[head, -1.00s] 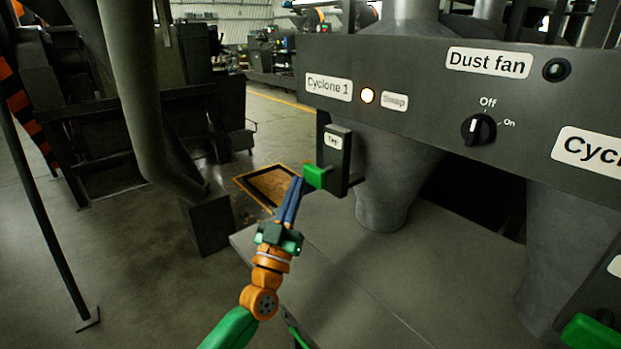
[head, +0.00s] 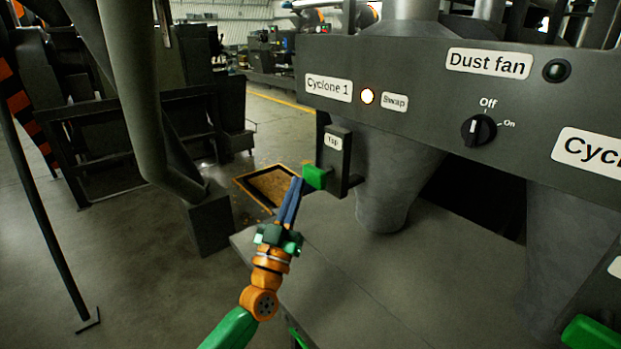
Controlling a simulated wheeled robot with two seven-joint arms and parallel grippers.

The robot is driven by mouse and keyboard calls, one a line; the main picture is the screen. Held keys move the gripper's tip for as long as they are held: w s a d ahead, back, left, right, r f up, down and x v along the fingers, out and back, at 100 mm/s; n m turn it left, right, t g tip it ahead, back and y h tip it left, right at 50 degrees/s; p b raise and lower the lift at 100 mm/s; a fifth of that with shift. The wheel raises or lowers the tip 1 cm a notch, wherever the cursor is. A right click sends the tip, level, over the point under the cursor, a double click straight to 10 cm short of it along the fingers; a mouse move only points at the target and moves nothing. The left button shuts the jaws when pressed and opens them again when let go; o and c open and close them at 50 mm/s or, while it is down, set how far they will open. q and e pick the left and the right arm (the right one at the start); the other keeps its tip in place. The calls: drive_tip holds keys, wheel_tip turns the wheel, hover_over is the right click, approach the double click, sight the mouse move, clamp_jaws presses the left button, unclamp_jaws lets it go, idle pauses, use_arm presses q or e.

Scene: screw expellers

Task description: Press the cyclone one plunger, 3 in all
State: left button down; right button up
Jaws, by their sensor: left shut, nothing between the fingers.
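The cyclone one plunger is a green block (head: 315,177) on the side of a dark box labelled "Tap" (head: 334,142), under the "Cyclone 1" label (head: 328,88). My left gripper (head: 297,180) has its long blue fingers together, with nothing seen between them. Its tips are just left of the green plunger, near or against its lower left side; I cannot tell whether they touch. The round lamp (head: 367,96) next to the "Swap" label (head: 395,102) is lit. My right gripper is not in view.
A grey panel (head: 430,95) carries a "Dust fan" knob (head: 478,130) turned to Off and a dark lamp (head: 557,70). Grey cones hang below it over a bare grey deck (head: 385,275). Another green plunger (head: 590,333) is at the lower right.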

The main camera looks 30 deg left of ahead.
sight(310, 178)
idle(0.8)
use_arm(q)
drive_tip(key=shift+w+d, duration=0.15)
drive_tip(key=shift+w, duration=0.25)
drive_tip(key=shift+w+d+b, duration=0.25)
drive_tip(key=shift+w+b, duration=0.05)
drive_tip(key=shift+w, duration=0.25)
drive_tip(key=shift+w+d+b, duration=0.2)
drive_tip(key=shift+w+b, duration=0.1)
drive_tip(key=shift+w, duration=0.2)
idle(1.1)
drive_tip(key=shift+r, duration=0.1)
drive_tip(key=shift+s+a+p, duration=0.15)
drive_tip(key=shift+s+p, duration=0.25)
drive_tip(key=shift+s+a+p, duration=0.2)
drive_tip(key=shift+s+p, duration=0.1)
drive_tip(key=shift+s, duration=0.2)
drive_tip(key=shift+s+a+p, duration=0.2)
drive_tip(key=shift+s+p, duration=0.05)
drive_tip(key=shift+s, duration=0.2)
